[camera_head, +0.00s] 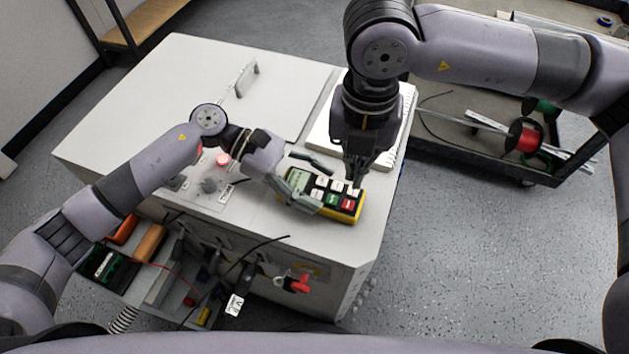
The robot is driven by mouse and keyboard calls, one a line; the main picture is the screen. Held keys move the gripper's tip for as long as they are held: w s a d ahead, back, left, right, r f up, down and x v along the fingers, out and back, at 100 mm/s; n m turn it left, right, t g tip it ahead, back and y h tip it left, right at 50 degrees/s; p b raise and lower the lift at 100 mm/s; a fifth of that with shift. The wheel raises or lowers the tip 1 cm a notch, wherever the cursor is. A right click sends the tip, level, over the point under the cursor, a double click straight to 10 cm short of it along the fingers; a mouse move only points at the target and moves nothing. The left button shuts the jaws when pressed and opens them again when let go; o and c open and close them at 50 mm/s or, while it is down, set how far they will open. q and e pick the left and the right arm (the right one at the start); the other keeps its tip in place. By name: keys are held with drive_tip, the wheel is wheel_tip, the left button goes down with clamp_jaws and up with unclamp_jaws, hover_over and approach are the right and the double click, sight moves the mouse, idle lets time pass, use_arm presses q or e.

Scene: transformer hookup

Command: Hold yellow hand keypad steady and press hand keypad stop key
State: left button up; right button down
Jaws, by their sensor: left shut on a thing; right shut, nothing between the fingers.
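The yellow hand keypad (347,213) lies on the front right part of the grey cabinet top. Its face shows a small display at the left, white keys, a green key and a red key (348,204). My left gripper (300,190) is shut on the keypad's left end, with its fingers covering part of that end. My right gripper (354,180) is shut and empty. It points down over the keypad's upper right edge, close to the keys. I cannot tell whether its tips touch a key.
The grey cabinet (150,95) has a handle (246,79) on its top and a red button (222,160) by my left wrist. A white plate-like thing (325,137) lies behind the keypad. Cables and tools fill the lower left. A cart (480,150) with a red spool stands right.

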sight(350, 201)
drive_tip(key=n+y, duration=0.3)
drive_tip(key=r+n+t+y, duration=0.1)
drive_tip(key=n+y, duration=0.1)
drive_tip(key=y, duration=0.1)
drive_tip(key=n+t+y, duration=0.1)
drive_tip(key=n+y, duration=0.2)
drive_tip(key=shift+w+d+r+n, duration=0.2)
drive_tip(key=shift+w+r+n, duration=0.1)
drive_tip(key=shift+w, duration=0.1)
drive_tip(key=shift+f, duration=4.45)
